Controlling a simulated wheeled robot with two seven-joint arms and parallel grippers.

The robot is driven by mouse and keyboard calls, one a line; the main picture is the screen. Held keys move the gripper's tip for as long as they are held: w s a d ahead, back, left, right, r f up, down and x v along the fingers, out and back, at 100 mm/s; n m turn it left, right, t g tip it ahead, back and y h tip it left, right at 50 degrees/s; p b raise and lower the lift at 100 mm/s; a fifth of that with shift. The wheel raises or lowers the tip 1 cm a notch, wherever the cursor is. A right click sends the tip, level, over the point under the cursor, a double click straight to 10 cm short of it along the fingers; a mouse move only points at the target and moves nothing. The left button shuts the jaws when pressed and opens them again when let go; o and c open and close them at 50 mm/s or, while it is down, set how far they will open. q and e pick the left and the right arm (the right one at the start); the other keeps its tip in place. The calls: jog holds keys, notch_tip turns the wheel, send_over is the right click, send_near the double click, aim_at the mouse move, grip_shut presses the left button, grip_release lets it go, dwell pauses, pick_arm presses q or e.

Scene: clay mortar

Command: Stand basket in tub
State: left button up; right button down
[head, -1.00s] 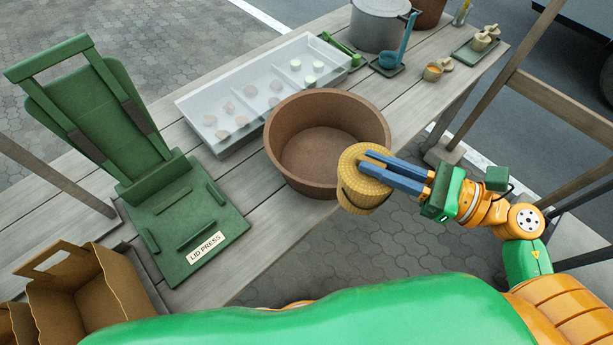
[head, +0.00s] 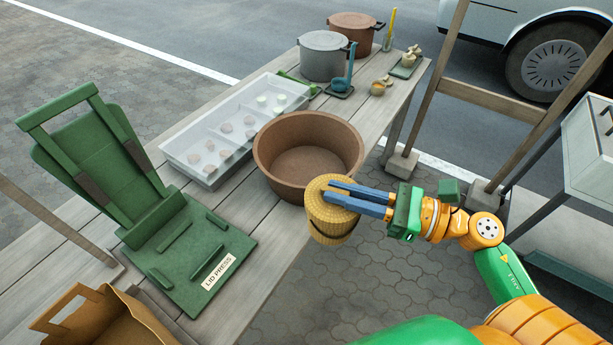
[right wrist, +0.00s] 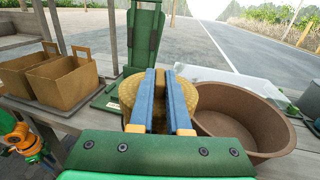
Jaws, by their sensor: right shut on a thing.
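The basket (head: 328,225) is a small yellow woven one with a dark band or handle. My right gripper (head: 334,192) is shut on it, its blue fingers lying across the top. The basket hangs upright off the table's near edge, in front of the tub. The tub (head: 307,157) is a wide brown round bowl on the table, and its inside looks empty. In the right wrist view the basket (right wrist: 187,95) shows on both sides of the fingers (right wrist: 162,95), and the tub (right wrist: 246,118) stands to its right.
A green lid press (head: 190,262) stands left on the wooden table (head: 273,228). A clear divided tray (head: 190,152) with several round pieces lies behind the tub. Pots (head: 324,60) and small ladles stand at the far end. Cardboard carriers (head: 105,320) are at the lower left.

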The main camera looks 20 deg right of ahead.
jog(key=w+d+r+m+t+h, duration=0.2)
jog(key=w+d+m+t+h, duration=0.5)
jog(key=w+d+h, duration=0.65)
jog(key=w+a+f+y+b, duration=0.1)
jog(key=w+a+f, duration=0.2)
jog(key=a+f, duration=0.3)
jog(key=w+a+f+m+y+b, duration=0.1)
jog(key=w+a+f+b, duration=0.1)
jog(key=a+f, duration=0.4)
jog(key=shift+w+f+m+g, duration=0.3)
jog(key=shift+w+f, duration=0.15)
